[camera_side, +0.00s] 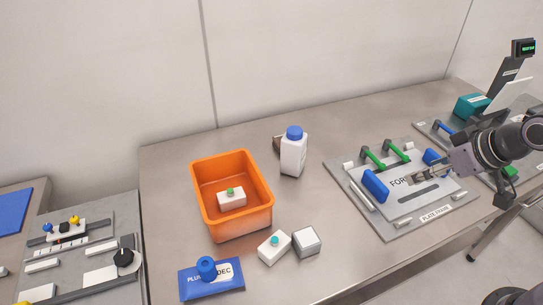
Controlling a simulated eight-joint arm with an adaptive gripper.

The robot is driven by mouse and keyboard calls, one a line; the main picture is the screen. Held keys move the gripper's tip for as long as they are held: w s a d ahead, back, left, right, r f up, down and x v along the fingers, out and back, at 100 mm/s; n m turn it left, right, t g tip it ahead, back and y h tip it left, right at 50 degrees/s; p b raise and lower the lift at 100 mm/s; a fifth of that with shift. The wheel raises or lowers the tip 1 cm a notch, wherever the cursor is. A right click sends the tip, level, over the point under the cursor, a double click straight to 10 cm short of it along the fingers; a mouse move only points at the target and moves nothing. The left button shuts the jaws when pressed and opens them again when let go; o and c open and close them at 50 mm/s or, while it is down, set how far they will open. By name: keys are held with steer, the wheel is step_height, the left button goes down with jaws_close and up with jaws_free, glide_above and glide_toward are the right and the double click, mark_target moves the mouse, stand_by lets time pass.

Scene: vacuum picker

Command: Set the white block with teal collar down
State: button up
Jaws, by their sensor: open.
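A white block with a teal collar (275,247) rests on the steel table in front of the orange bin. A second white block with a green-teal top (232,198) lies inside the orange bin (264,216). My gripper (412,180) is at the right, over the grey plate frame (400,228), well away from both blocks. It is open, and I see nothing between its fingers, though they are small in this view.
A blue plate with a blue knob (212,281) lies at the front. A white bottle with a blue cap (293,155) stands behind. Blue blocks and green handles (384,156) rise from the plate frame.

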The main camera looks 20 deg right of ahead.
steer(key=w+a+r+n+g, duration=0.2)
steer(key=w+a+n, duration=0.35)
steer(key=a, duration=0.25)
steer(key=n+g+h, duration=0.3)
steer(key=n+h, duration=0.1)
steer(key=n, duration=1.2)
glide_toward(273, 243)
steer(key=f, duration=0.1)
steer(key=x, duration=0.5)
steer(key=shift+s+a+f, duration=0.1)
steer(key=shift+s+a, duration=0.05)
steer(key=shift+w+d+x, duration=0.15)
steer(key=shift+d+x, duration=0.05)
steer(key=shift+x, duration=1.15)
steer(key=shift+w+d+x, duration=0.1)
steer(key=shift+d+x, duration=0.1)
steer(key=shift+x, duration=1.15)
steer(key=shift+r, duration=0.25)
jaws_close()
